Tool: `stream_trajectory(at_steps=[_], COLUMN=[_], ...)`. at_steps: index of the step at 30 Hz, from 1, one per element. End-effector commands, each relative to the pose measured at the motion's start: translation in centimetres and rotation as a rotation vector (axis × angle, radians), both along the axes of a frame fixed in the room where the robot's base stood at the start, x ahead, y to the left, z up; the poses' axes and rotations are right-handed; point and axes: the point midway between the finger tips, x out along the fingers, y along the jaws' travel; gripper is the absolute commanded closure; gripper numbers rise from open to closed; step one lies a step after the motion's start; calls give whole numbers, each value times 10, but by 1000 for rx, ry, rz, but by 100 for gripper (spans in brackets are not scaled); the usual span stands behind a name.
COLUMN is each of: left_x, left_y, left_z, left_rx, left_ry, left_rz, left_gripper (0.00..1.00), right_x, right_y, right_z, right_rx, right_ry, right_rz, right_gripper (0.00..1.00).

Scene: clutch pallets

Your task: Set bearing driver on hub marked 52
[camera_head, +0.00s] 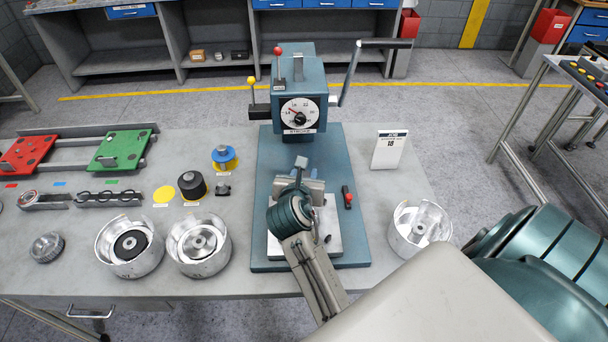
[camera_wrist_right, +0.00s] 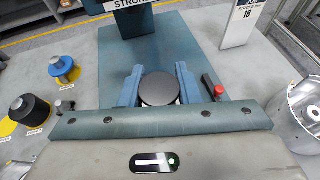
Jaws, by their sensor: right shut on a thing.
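My right gripper (camera_head: 301,186) is over the bed of the teal press, below its head. In the right wrist view its two blue fingers are shut on a dark, round-topped piece (camera_wrist_right: 159,89), which looks like a bearing driver. What lies under this piece is hidden. A black driver (camera_head: 192,185) and a blue driver (camera_head: 224,157) stand on yellow spots to the left. Two silver hubs (camera_head: 129,246) (camera_head: 199,244) stand at the front left, and another (camera_head: 419,228) stands right of the press. I cannot read a 52 on any hub. My left gripper is not in view.
The press (camera_head: 297,88) has a dial and side lever. An empty yellow spot (camera_head: 164,194) lies beside the black driver. A card reading 18 (camera_head: 390,150) stands at right. A red-ended tool (camera_head: 347,198) lies on the press base. Red and green plates (camera_head: 122,149) are at far left.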

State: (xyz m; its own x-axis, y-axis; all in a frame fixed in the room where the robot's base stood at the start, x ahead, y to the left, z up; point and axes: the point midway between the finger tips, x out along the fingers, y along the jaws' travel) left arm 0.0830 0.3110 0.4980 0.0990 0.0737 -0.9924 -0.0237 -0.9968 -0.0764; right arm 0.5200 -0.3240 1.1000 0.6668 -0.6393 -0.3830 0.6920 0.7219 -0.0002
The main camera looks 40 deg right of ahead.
Motion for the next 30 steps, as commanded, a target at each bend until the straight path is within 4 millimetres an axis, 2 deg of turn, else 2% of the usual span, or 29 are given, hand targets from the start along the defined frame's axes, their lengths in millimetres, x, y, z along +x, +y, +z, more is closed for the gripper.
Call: stream_trajectory(at_steps=[1, 18, 20, 30], left_x=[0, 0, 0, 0], left_y=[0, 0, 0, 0], left_z=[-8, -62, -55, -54], left_rx=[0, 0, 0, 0], left_ry=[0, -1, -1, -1], left_rz=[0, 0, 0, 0], left_gripper=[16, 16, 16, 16], right_x=[0, 0, 0, 0], right_y=[0, 0, 0, 0], right_z=[-6, -44, -45, -58], right_rx=[0, 0, -1, -1], right_ry=[-4, -4, 1, -2], right_rz=[0, 1, 1, 1], right_gripper=[100, 100, 100, 100])
